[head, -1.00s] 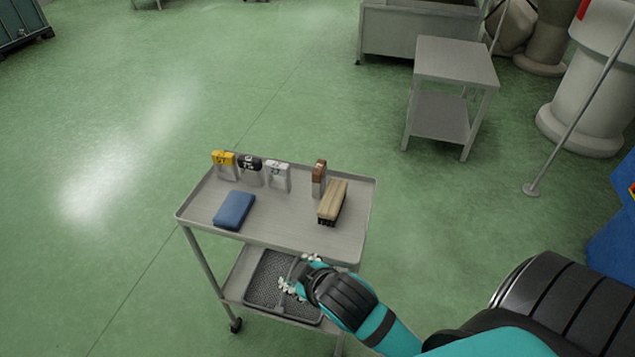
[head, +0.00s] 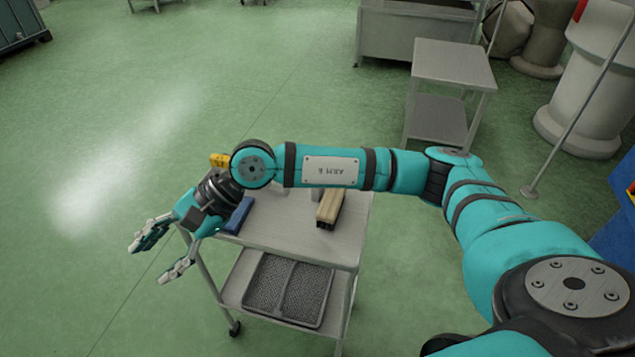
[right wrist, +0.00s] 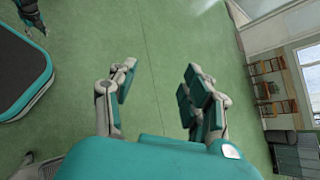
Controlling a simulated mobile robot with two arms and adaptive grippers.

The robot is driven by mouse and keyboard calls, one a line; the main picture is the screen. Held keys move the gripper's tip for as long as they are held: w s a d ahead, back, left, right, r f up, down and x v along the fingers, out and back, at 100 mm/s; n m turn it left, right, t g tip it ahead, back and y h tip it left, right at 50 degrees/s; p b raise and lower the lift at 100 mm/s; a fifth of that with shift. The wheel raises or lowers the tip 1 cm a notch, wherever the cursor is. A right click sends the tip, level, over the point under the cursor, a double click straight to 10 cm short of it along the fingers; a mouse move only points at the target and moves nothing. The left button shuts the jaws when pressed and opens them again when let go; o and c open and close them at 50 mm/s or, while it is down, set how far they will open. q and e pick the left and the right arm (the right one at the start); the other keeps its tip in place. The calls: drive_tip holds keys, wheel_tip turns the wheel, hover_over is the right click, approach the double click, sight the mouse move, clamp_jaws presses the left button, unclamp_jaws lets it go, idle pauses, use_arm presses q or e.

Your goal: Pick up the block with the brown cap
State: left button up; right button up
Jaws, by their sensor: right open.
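The block with the brown cap is hidden in the head view behind my right forearm, which crosses above the cart's top tray (head: 290,235). My right gripper (head: 152,262) is open and empty, beyond the tray's left edge and above the floor. Its two spread fingers also show in the right wrist view (right wrist: 160,88), with only green floor between them. A dark part that looks like my left gripper (right wrist: 30,14) shows at the upper left of the right wrist view, too small to tell its state.
A tan brush-like block (head: 329,207) lies on the tray. A blue pad (head: 238,216) and a yellow-capped block (head: 220,160) are partly covered by my arm. A dark mesh tray (head: 288,288) is on the lower shelf. A grey side table (head: 452,65) stands behind; floor to the left is clear.

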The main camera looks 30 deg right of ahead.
drive_tip(key=w+d+r+n+t+h, duration=0.1)
drive_tip(key=w+d+h, duration=0.3)
drive_tip(key=d, duration=0.8)
drive_tip(key=w+d+n+t+h, duration=0.1)
drive_tip(key=w+d+h, duration=0.2)
drive_tip(key=d+h, duration=0.55)
drive_tip(key=w+d+r+n+h, duration=0.1)
drive_tip(key=w+d+h, duration=0.2)
drive_tip(key=d, duration=1.1)
drive_tip(key=p+x, duration=0.2)
drive_tip(key=x, duration=0.9)
drive_tip(key=shift+w+a+f, duration=0.1)
drive_tip(key=shift+w+f, duration=0.05)
drive_tip(key=shift+w, duration=0.1)
drive_tip(key=shift+d+f+y+p, duration=0.25)
drive_tip(key=shift+f+p, duration=0.05)
drive_tip(key=shift+f, duration=0.25)
drive_tip(key=x, duration=0.4)
drive_tip(key=shift+w+f+p, duration=0.1)
drive_tip(key=shift+f+p, duration=0.05)
drive_tip(key=shift+p, duration=0.25)
drive_tip(key=shift+c, duration=0.4)
clamp_jaws()
